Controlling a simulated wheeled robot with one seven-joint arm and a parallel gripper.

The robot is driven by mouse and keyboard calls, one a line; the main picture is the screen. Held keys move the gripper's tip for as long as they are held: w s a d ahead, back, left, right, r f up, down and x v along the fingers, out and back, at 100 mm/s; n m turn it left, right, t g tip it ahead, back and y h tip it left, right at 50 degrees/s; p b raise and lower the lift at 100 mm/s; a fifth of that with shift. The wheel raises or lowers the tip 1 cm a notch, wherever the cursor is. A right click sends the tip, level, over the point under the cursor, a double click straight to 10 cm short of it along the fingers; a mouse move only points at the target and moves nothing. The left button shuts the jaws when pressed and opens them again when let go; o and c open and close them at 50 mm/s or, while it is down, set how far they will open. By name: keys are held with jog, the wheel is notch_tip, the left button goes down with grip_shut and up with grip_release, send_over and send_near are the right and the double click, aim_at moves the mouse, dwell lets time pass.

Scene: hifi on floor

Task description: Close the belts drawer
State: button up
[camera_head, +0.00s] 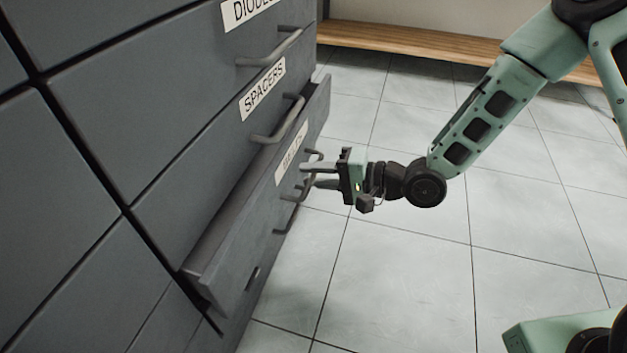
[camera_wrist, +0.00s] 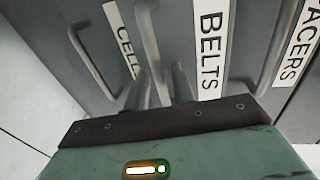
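The belts drawer (camera_head: 233,251) sticks out of the grey cabinet, partly open, with a gap showing along its top edge. Its label is hard to read in the head view, but BELTS (camera_wrist: 210,45) reads clearly in the wrist view. My gripper (camera_head: 313,175) is at the drawer's front, at its handle. In the wrist view the handle (camera_wrist: 150,40) runs between my two fingers (camera_wrist: 160,82), which stand a little apart. I cannot tell whether they press on the handle.
The spacers drawer (camera_head: 219,164) above looks closed, its handle (camera_head: 283,123) close over the belts drawer. A neighbouring drawer's label, partly hidden, starts with CELL (camera_wrist: 124,38). The tiled floor (camera_head: 400,270) before the cabinet is clear. A wooden bench (camera_head: 430,42) stands along the back wall.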

aim_at(294, 170)
jog(key=shift+w+a, duration=0.1)
jog(key=shift+a, duration=0.15)
grip_shut()
jog(key=shift+a, duration=0.2)
jog(key=shift+r+p+x, duration=0.2)
jog(key=shift+p+x, duration=0.25)
jog(key=shift+x, duration=0.55)
jog(key=shift+r+p+x, duration=0.2)
jog(key=shift+p+x, duration=0.2)
jog(key=shift+x, duration=0.6)
grip_release()
jog(key=shift+w+a, duration=0.1)
jog(key=shift+a, duration=0.05)
